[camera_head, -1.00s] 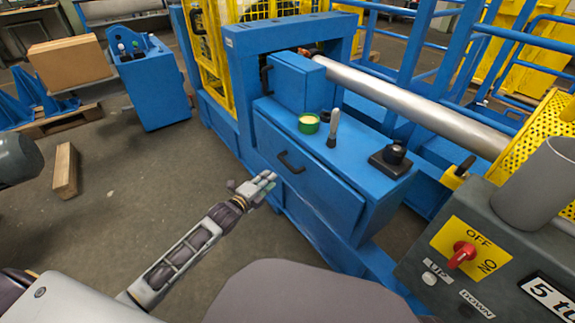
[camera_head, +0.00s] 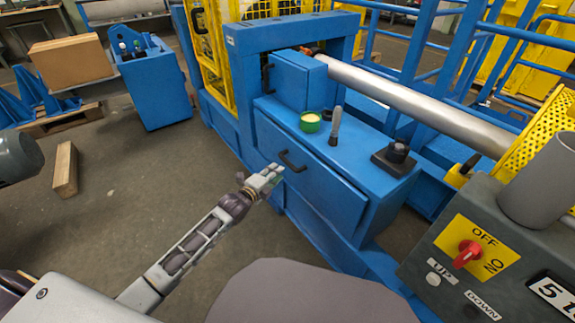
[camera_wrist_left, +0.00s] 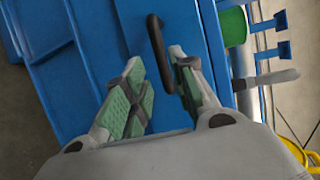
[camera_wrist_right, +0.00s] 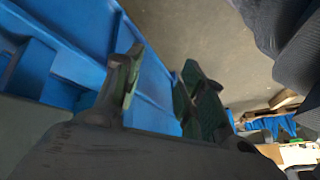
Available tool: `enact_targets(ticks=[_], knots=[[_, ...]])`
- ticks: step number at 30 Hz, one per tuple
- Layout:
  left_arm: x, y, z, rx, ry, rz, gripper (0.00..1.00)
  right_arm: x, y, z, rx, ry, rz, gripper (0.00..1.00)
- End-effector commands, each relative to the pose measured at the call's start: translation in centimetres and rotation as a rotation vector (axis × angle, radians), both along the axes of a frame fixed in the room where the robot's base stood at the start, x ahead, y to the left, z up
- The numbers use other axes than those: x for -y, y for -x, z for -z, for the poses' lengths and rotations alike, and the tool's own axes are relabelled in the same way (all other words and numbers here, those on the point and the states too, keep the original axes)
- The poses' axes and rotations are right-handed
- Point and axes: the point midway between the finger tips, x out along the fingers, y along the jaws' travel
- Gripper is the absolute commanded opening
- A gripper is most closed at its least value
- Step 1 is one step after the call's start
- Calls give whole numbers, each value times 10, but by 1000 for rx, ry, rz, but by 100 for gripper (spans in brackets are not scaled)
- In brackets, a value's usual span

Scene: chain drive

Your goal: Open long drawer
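The long drawer (camera_head: 322,183) is a wide blue front on the blue machine, with a black bar handle (camera_head: 292,161) near its left end. The drawer looks closed. My left gripper (camera_head: 268,176) is just in front of the handle in the head view. In the left wrist view the handle (camera_wrist_left: 158,45) runs between and beyond the fingertips of the open left gripper (camera_wrist_left: 160,72), seemingly not clamped. My right gripper (camera_wrist_right: 157,80) is open and empty in the right wrist view, beside blue framework; it does not show in the head view.
On the cabinet top stand a green round container (camera_head: 310,122), a grey upright lever (camera_head: 335,126) and a black joystick (camera_head: 394,155). A grey control box (camera_head: 470,250) with a red switch stands at the right.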

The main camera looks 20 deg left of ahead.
Motion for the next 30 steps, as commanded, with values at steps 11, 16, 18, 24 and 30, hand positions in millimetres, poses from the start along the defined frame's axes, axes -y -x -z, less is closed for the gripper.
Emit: enact_targets(ticks=[11,16,18,24,30], knots=[[8,-28,6,1,1,1,26,-5,5,27,21,-37,17,40],[11,-41,8,1,-1,1,26,-7,3,38,37,-49,26,40],[12,-46,10,0,0,0,26,-7,1,41,48,-56,29,40],[17,-61,12,1,1,2,26,-9,-1,51,66,-76,40,40],[20,-76,16,0,1,1,26,-10,4,63,68,-82,39,40]])
